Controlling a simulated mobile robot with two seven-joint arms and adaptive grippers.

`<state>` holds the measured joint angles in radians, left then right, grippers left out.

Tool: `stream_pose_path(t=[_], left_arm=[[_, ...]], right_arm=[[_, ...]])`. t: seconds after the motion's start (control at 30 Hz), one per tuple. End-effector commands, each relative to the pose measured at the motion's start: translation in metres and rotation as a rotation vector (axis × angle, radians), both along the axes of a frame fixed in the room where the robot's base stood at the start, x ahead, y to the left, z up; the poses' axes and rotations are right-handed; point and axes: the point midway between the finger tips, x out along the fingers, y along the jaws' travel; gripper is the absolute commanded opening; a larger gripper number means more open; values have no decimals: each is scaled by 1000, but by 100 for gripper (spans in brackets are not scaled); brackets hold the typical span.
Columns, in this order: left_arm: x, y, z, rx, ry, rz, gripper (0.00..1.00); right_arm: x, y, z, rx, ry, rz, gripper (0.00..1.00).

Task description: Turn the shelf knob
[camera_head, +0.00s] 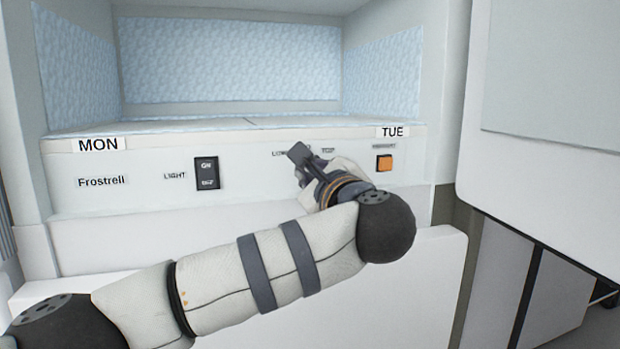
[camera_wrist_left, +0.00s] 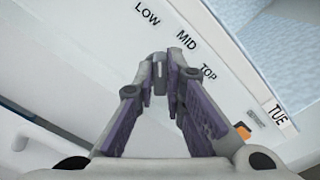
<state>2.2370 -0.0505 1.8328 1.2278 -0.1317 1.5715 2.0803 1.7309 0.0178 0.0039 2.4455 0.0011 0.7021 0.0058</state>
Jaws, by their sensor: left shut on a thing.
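The shelf knob (camera_wrist_left: 160,70) is a small grey piece on the white panel, below the printed words LOW, MID and TOP. In the wrist view it sits between the fingertips of my left gripper (camera_wrist_left: 158,88), which is shut on it. In the head view my left gripper (camera_head: 303,160) reaches the panel right of centre and hides most of the knob. Which word the knob points at I cannot tell. My right gripper is not in view.
The panel (camera_head: 250,180) also carries a black LIGHT switch (camera_head: 207,173) and an orange button (camera_head: 384,163). MON and TUE labels mark the shelf edge above. An open, blue-lined compartment (camera_head: 230,60) lies above the panel. A white door (camera_head: 545,130) stands at the right.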

Motion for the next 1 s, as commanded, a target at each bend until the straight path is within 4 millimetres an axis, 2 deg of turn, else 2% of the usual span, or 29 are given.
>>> stream_pose_path(t=[0.67, 0.7, 0.8, 1.0], left_arm=[[0, -1, -2, -56, -13, -1, 0], [0, 0, -2, -56, -13, -1, 13], [0, 0, -2, -55, -14, -1, 31], [0, 0, -1, -55, -16, -1, 31]], right_arm=[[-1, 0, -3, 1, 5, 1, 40], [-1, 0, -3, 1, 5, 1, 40], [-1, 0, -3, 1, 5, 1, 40], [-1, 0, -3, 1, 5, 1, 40]])
